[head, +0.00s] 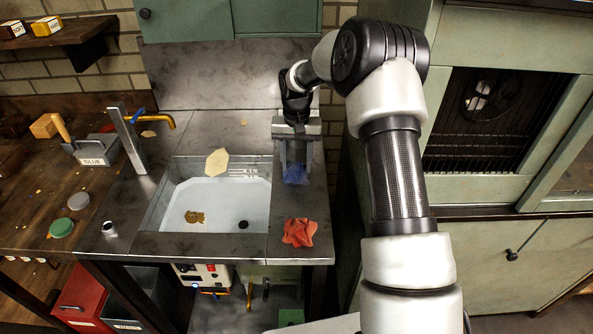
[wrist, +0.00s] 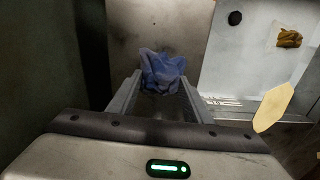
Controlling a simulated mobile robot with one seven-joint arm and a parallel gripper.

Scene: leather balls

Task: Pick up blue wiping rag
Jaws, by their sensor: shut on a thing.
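The blue wiping rag (head: 296,174) is a crumpled cloth at the right side of the metal counter in the head view, right of the sink. My gripper (head: 295,165) reaches down over it, its fingers on either side. In the wrist view the rag (wrist: 162,72) bunches up between the fingertips of my gripper (wrist: 160,88), which is shut on it. I cannot tell whether the rag is clear of the counter. The rag's lower side is hidden.
A red rag (head: 299,232) lies near the counter's front right corner. The white sink (head: 230,215) holds a yellow-brown rag (head: 194,217); a cream piece (head: 217,162) lies at its back edge. A tap (head: 130,140) stands left. A green cabinet (head: 490,130) rises at right.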

